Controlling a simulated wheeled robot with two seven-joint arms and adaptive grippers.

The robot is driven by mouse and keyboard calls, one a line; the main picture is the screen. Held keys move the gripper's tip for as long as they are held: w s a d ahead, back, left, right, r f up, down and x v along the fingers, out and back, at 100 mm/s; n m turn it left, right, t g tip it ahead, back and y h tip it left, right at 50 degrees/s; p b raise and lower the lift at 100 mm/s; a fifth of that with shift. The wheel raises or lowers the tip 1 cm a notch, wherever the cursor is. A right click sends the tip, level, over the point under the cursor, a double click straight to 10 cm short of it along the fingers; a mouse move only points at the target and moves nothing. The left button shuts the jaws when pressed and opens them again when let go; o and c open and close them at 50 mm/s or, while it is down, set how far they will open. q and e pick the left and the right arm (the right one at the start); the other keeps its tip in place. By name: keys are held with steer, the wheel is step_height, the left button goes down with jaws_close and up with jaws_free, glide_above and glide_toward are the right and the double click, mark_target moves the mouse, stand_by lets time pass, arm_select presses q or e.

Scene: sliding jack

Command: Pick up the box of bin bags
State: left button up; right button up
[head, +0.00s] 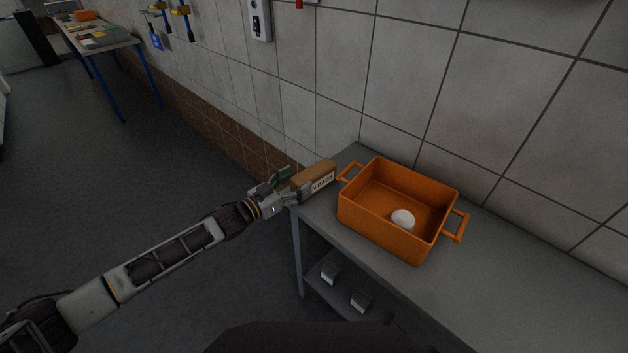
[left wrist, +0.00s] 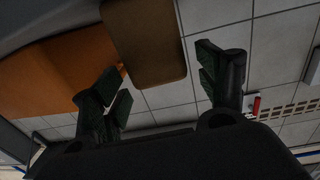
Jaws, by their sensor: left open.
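The box of bin bags (head: 315,181) is a small brown box with a pale printed label. It sits at the left end of the grey table, beside the orange container. My left gripper (head: 280,188) is at the left end of the box, its fingers apart. In the left wrist view, the brown box (left wrist: 143,40) lies ahead, between the lines of the two open fingers (left wrist: 163,88). I cannot tell whether a finger touches it. My right gripper is not in view.
An orange two-handled container (head: 385,232) with a white ball (head: 403,219) inside stands right of the box. The grey table (head: 520,275) is bare further right. Its lower shelf holds small grey items (head: 330,272). A tiled wall stands behind.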

mark_target(309, 173)
arm_select(q)
steer(key=shift+w+d, duration=0.15)
stand_by(0.3)
steer(key=shift+x, duration=2.5)
steer(key=shift+w+f, duration=0.1)
steer(key=shift+f, duration=0.05)
steer(key=c, duration=1.2)
steer(key=shift+c, duration=0.2)
steer(key=shift+r+p, duration=0.35)
steer(key=shift+r, duration=4.7)
